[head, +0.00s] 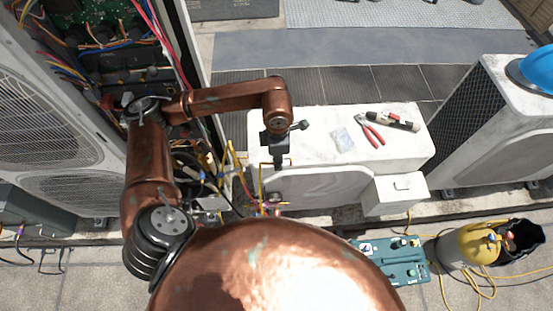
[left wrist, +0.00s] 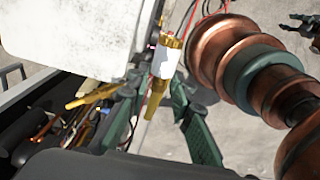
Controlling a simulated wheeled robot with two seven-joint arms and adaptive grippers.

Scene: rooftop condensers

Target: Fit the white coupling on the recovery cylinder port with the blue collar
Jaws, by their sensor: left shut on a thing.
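My left gripper (left wrist: 158,88) is shut on a white coupling (left wrist: 166,62), which sits between its green fingertips with brass-yellow parts at both ends. In the head view my left arm reaches over the front edge of a white unit, and the held coupling is too small to make out there. The recovery cylinder (head: 466,247), yellow and grey, stands on the ground at the lower right, well apart from my left gripper. Small blue (head: 491,238) and red (head: 509,237) spots show at its top. A dark gripper (left wrist: 302,24), apparently my right, is at the left wrist view's edge; its jaw state is unclear.
The white unit (head: 315,125) carries red pliers (head: 370,130), a red and black tool (head: 392,121) and a clear bag (head: 343,139). A teal manifold box (head: 390,262) and yellow hoses (head: 478,290) lie near the cylinder. An open condenser with wires (head: 110,50) is at left.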

